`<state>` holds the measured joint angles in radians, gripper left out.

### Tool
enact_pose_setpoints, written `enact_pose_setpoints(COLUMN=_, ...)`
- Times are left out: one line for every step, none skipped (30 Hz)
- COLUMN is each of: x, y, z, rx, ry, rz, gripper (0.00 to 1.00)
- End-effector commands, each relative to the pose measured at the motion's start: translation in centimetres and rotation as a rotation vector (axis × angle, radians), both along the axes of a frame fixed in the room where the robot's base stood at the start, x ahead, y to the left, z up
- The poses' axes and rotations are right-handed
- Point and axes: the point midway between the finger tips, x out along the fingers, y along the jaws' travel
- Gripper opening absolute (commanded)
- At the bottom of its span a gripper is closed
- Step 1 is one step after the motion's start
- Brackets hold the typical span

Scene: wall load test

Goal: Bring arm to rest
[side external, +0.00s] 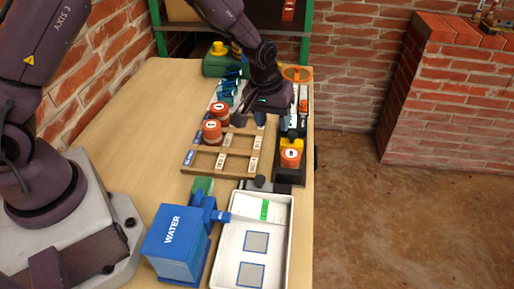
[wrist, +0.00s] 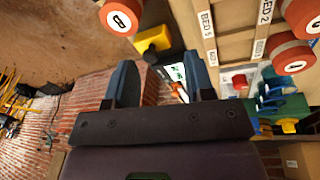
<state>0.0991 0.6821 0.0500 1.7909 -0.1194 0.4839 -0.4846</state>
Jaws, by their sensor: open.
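My gripper (side external: 258,118) hangs over the far part of the workbench, above the back right of the wooden bed rack. Its two blue-grey fingers are spread apart in the wrist view (wrist: 163,82), with nothing held between them. A red-orange weight (side external: 212,131) and another weight (side external: 220,112) sit on the rack's left side. A third weight (side external: 291,158), marked B in the wrist view (wrist: 121,18), stands on the black stand (side external: 288,177) by a yellow block. My arm reaches in from the upper left; its wrist hides some of the bench behind.
The wooden rack (side external: 187,171) has labelled compartments. A blue WATER box (side external: 178,246) and a white tray (side external: 223,277) stand in front. Blue items (side external: 228,85), an orange ring (side external: 297,73) and a green box (side external: 216,66) are behind. The bench's left side (side external: 130,120) is clear.

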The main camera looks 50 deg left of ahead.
Motion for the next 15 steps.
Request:
enact_pose_setpoints(x=-1.2, y=0.1, z=1.6, rx=0.006, ry=0.010, rz=-0.045, gripper=0.49)
enact_pose_setpoints(x=-1.9, y=0.2, z=2.4, rx=0.011, ry=0.019, rz=-0.073, gripper=0.49)
enact_pose_setpoints(x=-2.8, y=0.3, z=3.6, rx=0.015, ry=0.027, rz=-0.108, gripper=0.49)
enact_pose_setpoints(x=-3.5, y=0.3, z=4.4, rx=0.018, ry=0.032, rz=-0.133, gripper=0.49)
enact_pose_setpoints(x=-4.3, y=0.4, z=5.3, rx=0.022, ry=0.036, rz=-0.158, gripper=0.49)
enact_pose_setpoints(x=-5.4, y=0.6, z=6.6, rx=0.027, ry=0.039, rz=-0.193, gripper=0.49)
enact_pose_setpoints(x=-6.3, y=0.7, z=7.6, rx=0.031, ry=0.040, rz=-0.220, gripper=0.49)
enact_pose_setpoints(x=-7.2, y=0.8, z=8.5, rx=0.036, ry=0.042, rz=-0.246, gripper=0.49)
enact_pose_setpoints(x=-8.4, y=0.9, z=9.9, rx=0.041, ry=0.040, rz=-0.281, gripper=0.49)
enact_pose_setpoints(x=-9.4, y=1.0, z=10.8, rx=0.045, ry=0.036, rz=-0.305, gripper=0.49)
enact_pose_setpoints(x=-10.4, y=1.1, z=11.7, rx=0.051, ry=0.034, rz=-0.330, gripper=0.49)
enact_pose_setpoints(x=-11.7, y=1.3, z=12.9, rx=0.058, ry=0.028, rz=-0.360, gripper=0.49)
enact_pose_setpoints(x=-12.7, y=1.4, z=13.7, rx=0.064, ry=0.021, rz=-0.383, gripper=0.49)
enact_pose_setpoints(x=-13.7, y=1.6, z=14.4, rx=0.070, ry=0.015, rz=-0.402, gripper=0.49)
enact_pose_setpoints(x=-14.9, y=1.7, z=15.4, rx=0.079, ry=0.003, rz=-0.426, gripper=0.49)
